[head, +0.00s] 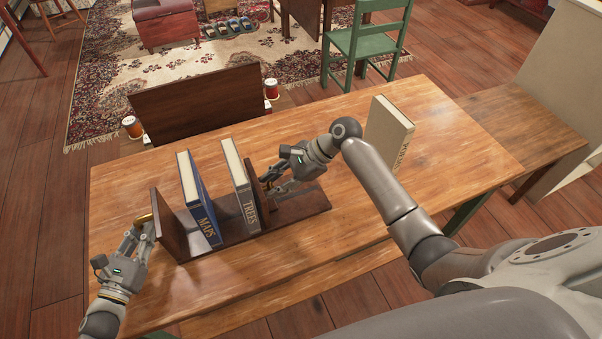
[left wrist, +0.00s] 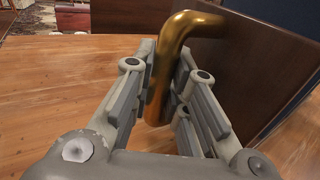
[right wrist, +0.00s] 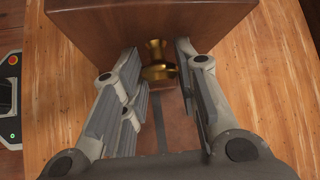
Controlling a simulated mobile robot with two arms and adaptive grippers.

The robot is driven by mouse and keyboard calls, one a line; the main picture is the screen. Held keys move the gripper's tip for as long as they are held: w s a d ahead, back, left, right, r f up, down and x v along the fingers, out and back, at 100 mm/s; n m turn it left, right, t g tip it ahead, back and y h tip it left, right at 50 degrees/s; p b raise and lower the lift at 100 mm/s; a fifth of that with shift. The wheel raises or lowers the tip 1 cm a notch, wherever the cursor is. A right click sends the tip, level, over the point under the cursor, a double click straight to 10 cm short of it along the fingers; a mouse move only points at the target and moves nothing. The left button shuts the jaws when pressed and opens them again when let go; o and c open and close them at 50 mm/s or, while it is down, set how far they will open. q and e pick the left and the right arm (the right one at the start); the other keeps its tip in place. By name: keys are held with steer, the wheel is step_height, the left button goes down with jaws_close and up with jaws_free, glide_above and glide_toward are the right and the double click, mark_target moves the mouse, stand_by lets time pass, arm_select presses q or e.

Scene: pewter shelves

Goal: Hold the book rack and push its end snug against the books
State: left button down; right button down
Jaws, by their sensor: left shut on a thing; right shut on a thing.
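The dark wooden book rack (head: 310,204) lies on the table, with a fixed end (head: 169,226) at left and a movable end (head: 257,192) at right. Between them stand a blue MAPS book (head: 200,205) and a grey TREES book (head: 243,190), tilted, with gaps beside MAPS. The movable end is close against TREES; exact contact is unclear. My left gripper (head: 145,228) is shut on the brass handle (left wrist: 165,75) of the fixed end. My right gripper (head: 273,184) is shut on the brass knob (right wrist: 158,68) of the movable end, over the rack base.
A beige book (head: 388,136) stands upright on the table right of my right arm. A dark wooden panel (head: 200,100) stands beyond the table's far edge, with an orange can (head: 132,127) and a red can (head: 271,88) beside it. The table (head: 450,115) is clear at right.

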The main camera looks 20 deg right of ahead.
steer(key=a, duration=0.2)
steer(key=shift+a, duration=0.3)
steer(key=c, duration=1.1)
jaws_free()
steer(key=shift+d, duration=0.1)
steer(key=v, duration=1.2)
steer(key=shift+c, duration=0.4)
